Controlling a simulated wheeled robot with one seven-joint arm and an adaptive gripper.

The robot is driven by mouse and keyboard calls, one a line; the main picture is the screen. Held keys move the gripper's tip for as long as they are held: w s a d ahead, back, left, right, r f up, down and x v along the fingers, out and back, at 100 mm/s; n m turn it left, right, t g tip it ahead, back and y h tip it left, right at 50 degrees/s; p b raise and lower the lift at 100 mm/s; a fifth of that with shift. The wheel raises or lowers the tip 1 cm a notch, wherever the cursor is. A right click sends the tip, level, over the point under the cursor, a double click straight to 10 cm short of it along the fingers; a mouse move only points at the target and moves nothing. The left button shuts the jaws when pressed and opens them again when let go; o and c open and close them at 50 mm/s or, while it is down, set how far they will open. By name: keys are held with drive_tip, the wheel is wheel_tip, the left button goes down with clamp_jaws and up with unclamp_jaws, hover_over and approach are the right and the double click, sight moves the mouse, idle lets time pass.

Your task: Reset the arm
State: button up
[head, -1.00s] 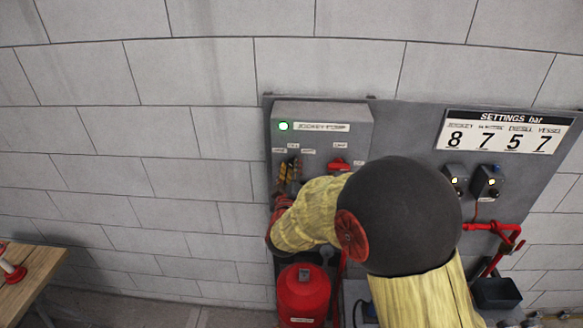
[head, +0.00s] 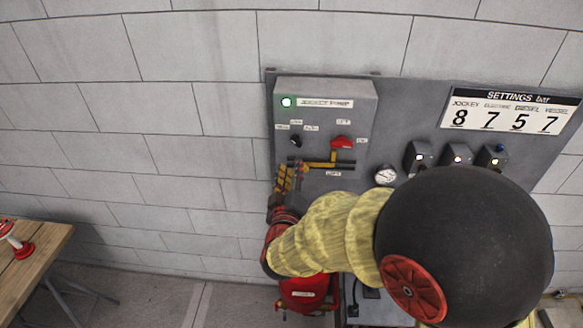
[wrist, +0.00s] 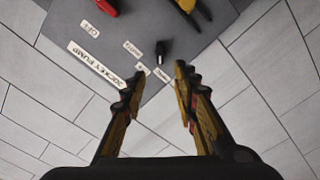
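My gripper (head: 291,168) is at the lower left of the grey jockey pump panel (head: 357,105) in the head view. In the wrist view my gripper (wrist: 157,80) has its two yellow and black fingers spread apart, with nothing between them. The black selector knob (head: 295,141) is above the fingers; it also shows in the wrist view (wrist: 161,50), beyond the fingertips. My yellow-sleeved arm bends across the lower right of the head view. Its large dark joint hides part of the backboard.
A red switch (head: 342,142) and a yellow and black lever (head: 330,161) are on the panel, right of the knob. A gauge (head: 385,175) and a red tank (head: 308,294) are close to my arm. A wooden table (head: 30,262) stands at left; the wall between is clear.

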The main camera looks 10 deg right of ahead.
idle(0.3)
drive_tip(key=s+a+f+m+g+y+b, duration=0.1)
drive_tip(key=s+a+f+g+y, duration=0.3)
drive_tip(key=a+f, duration=0.3)
drive_tip(key=s+a+f+m+g+y+b, duration=0.1)
drive_tip(key=s+a+f+g+y, duration=0.35)
drive_tip(key=f, duration=0.55)
drive_tip(key=s+d+f+m+g+h+b, duration=0.1)
drive_tip(key=s+d+f+b, duration=0.2)
drive_tip(key=s+d+b, duration=0.4)
drive_tip(key=s+d+f+m+g+h+b, duration=0.2)
drive_tip(key=s+d+b, duration=0.6)
drive_tip(key=s+b, duration=0.6)
drive_tip(key=shift+s+d+f+m+b, duration=0.25)
drive_tip(key=shift+f+b, duration=0.25)
drive_tip(key=shift+b, duration=0.5)
